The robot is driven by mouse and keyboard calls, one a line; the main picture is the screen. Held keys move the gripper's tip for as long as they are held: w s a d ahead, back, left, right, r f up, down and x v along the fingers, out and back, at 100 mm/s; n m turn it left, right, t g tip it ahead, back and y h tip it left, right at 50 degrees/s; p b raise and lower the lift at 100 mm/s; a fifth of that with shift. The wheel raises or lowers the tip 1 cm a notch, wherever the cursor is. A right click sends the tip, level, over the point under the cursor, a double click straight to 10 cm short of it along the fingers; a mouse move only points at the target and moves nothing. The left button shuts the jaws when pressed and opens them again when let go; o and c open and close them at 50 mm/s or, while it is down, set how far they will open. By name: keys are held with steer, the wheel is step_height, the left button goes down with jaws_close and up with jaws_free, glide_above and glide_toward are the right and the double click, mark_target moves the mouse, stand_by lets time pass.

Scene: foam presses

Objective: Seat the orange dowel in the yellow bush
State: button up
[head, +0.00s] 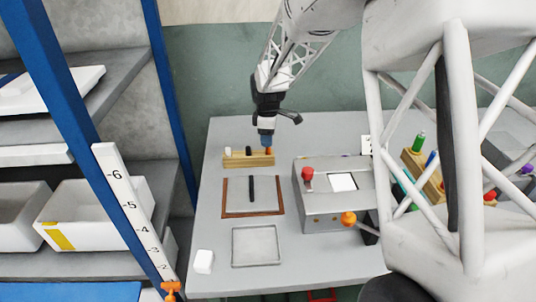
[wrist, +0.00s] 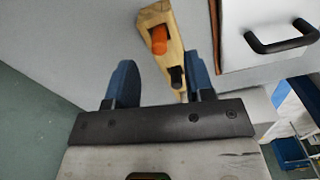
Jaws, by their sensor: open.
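The orange dowel (head: 269,150) stands at the right end of a light wooden block (head: 247,161) at the back left of the table. In the wrist view the orange dowel (wrist: 158,40) sits in a dark hole of the block. My gripper (head: 266,139) is over the block's right end, close above the dowel. In the wrist view my gripper (wrist: 163,85) has its blue fingers apart with nothing held. A black peg (wrist: 177,77) in the block shows between the fingers, and the dowel lies farther up the picture. I cannot pick out a yellow bush.
A wood-framed panel with a black handle (head: 251,189) lies in front of the block. A grey press (head: 322,205) with red and orange knobs stands to the right. A shallow grey tray (head: 235,247) and a white block (head: 204,261) are nearer. Shelving stands left.

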mark_target(268, 154)
steer(key=shift+f, duration=2.45)
jaws_close()
